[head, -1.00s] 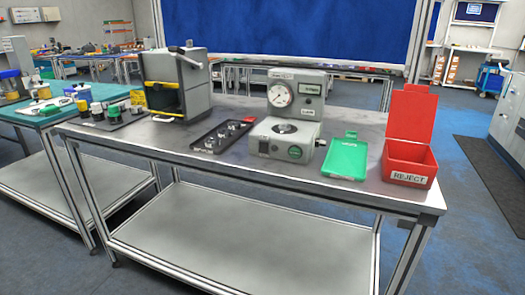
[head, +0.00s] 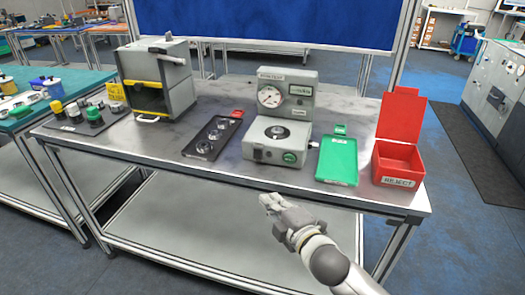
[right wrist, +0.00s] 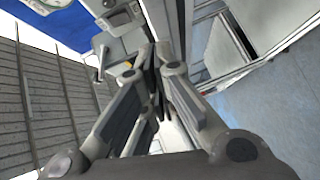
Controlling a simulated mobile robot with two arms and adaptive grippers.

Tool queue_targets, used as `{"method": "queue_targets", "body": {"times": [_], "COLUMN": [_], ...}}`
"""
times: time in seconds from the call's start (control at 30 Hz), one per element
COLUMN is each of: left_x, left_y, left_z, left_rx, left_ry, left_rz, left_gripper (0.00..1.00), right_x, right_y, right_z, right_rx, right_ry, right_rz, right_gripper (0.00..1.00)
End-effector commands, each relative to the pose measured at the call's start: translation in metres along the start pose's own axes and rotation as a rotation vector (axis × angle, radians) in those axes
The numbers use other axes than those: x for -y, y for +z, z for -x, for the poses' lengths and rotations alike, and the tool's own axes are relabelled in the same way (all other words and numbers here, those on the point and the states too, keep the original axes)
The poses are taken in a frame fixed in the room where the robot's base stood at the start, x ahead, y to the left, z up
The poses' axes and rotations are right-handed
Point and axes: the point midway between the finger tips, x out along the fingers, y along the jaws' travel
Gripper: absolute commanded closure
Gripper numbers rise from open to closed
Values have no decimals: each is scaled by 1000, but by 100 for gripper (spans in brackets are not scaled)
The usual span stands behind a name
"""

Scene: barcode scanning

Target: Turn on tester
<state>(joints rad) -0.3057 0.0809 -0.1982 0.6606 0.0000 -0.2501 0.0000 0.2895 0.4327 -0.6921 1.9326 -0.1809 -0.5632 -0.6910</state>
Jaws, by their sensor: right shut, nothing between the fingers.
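The tester (head: 285,110) is a grey unit on the metal table, with a round dial gauge on its upright back. Its lower front has a green round button (head: 289,157) and a dark round seat on top. My right gripper (head: 268,198) is in front of the table edge, below and in front of the tester, apart from it. Its fingers are closed together and empty, as the right wrist view also shows (right wrist: 155,70). My left gripper is not in view.
A black tray with round parts (head: 212,137) lies left of the tester. A green tray (head: 338,160) and an open red REJECT box (head: 398,160) are on the right. A grey press-like machine with yellow edges (head: 160,80) stands at the left. Bare table (head: 130,152) shows at front left.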

Motion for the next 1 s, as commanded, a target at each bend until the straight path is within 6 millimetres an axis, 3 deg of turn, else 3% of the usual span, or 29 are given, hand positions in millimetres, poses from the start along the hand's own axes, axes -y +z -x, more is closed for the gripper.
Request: {"method": "queue_targets", "body": {"times": [0.03,0.13,0.57,0.77,1.0], "left_x": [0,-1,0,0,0], "left_y": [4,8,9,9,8], "left_z": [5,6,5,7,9], "left_rx": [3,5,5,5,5], "left_ry": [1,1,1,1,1], "left_rz": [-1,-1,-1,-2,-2], "left_gripper": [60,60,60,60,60], "right_x": [-18,-32,-34,-36,-38], "right_y": [-8,-17,-19,-20,-22], "right_z": [2,4,3,-16,-55], "right_rx": [-20,-42,-47,-46,-46], "right_ry": [22,46,53,53,52], "right_rz": [40,83,92,91,91], "right_gripper": [100,100,100,100,100]}}
